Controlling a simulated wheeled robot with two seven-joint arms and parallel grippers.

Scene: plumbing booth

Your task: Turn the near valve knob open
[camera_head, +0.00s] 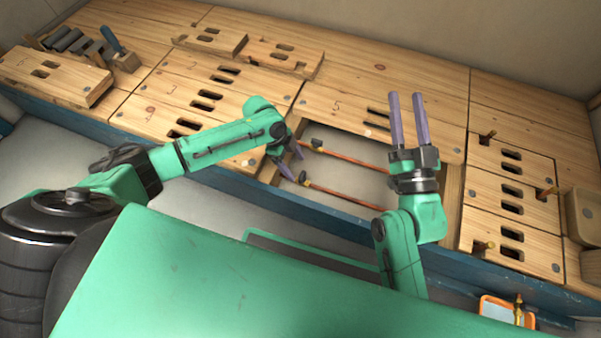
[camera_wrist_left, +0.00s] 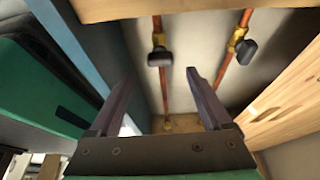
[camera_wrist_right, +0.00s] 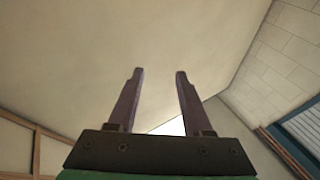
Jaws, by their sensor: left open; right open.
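Two copper pipes with dark valve knobs run through an opening in the wooden floor. The near valve knob (camera_head: 303,177) is on the lower pipe in the head view and on the left pipe in the left wrist view (camera_wrist_left: 160,58). The far valve knob (camera_head: 318,144) also shows in the left wrist view (camera_wrist_left: 246,52). My left gripper (camera_head: 290,162) is open at the left end of the opening, close to the knobs and empty. In its wrist view, the near knob shows between the fingertips, apart from both. My right gripper (camera_head: 405,97) is open, empty and points up.
Wooden panels with slots surround the opening (camera_head: 340,160), and a blue beam (camera_head: 300,205) runs along its front. A loose panel (camera_head: 50,75) and a blue-handled tool (camera_head: 118,52) lie at the left. An orange tray (camera_head: 495,308) is at the lower right.

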